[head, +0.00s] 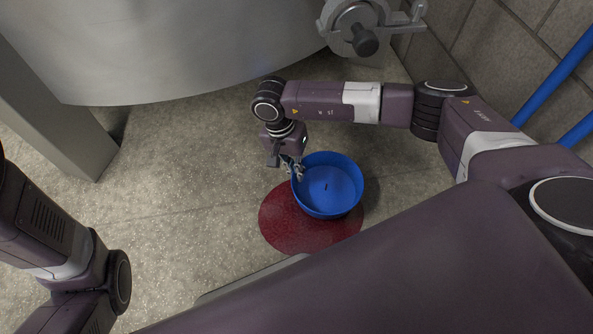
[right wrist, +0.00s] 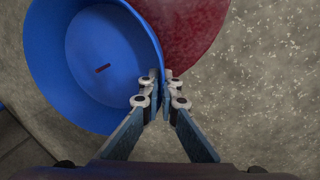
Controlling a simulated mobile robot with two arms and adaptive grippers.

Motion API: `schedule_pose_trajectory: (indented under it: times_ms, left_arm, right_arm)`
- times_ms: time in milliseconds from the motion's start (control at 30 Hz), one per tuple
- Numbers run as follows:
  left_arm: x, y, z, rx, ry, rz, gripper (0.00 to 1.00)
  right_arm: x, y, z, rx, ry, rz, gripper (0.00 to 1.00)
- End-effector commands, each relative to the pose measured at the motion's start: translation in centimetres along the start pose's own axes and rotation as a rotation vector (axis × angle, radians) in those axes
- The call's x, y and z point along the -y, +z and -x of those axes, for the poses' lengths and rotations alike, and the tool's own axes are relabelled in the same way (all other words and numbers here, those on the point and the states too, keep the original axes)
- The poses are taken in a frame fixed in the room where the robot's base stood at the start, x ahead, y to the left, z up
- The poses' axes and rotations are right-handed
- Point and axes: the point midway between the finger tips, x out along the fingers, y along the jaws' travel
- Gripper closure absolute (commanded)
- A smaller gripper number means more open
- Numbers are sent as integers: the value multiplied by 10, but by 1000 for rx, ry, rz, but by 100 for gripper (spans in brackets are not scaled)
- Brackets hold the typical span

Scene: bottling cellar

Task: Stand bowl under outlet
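The blue bowl (head: 328,190) is upright, over the right part of a round dark-red patch (head: 290,228) on the floor. My right gripper (head: 297,170) is at the bowl's left rim. In the right wrist view, the fingers (right wrist: 162,88) are close together with the wall of the bowl (right wrist: 85,60) between them, one finger inside and one outside. I cannot tell whether the bowl touches the floor. The outlet (head: 352,25), a grey metal fitting with a dark knob, is at the top, beyond the bowl. My left gripper is out of view; only its arm shows.
A large steel tank (head: 190,45) fills the upper left, with a grey leg (head: 60,130) on the floor. Blue pipes (head: 555,75) run along the block wall (head: 500,45) at right. The speckled floor (head: 190,170) between leg and bowl is clear.

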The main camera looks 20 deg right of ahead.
Motion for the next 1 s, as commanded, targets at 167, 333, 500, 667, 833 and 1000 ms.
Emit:
schedule_pose_trajectory:
  times_ms: [167,333,500,667,833,1000]
  left_arm:
    - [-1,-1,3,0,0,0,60]
    - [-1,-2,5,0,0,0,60]
    - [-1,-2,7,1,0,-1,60]
    - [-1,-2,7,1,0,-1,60]
    - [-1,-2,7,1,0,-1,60]
    - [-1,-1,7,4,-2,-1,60]
  right_arm:
    - [1,0,-4,0,0,0,100]
    - [2,0,-7,0,1,0,100]
    - [2,0,-11,0,1,0,100]
    - [2,0,-10,0,1,0,85]
    - [2,0,-10,0,0,0,75]
    - [2,0,-10,0,0,0,75]
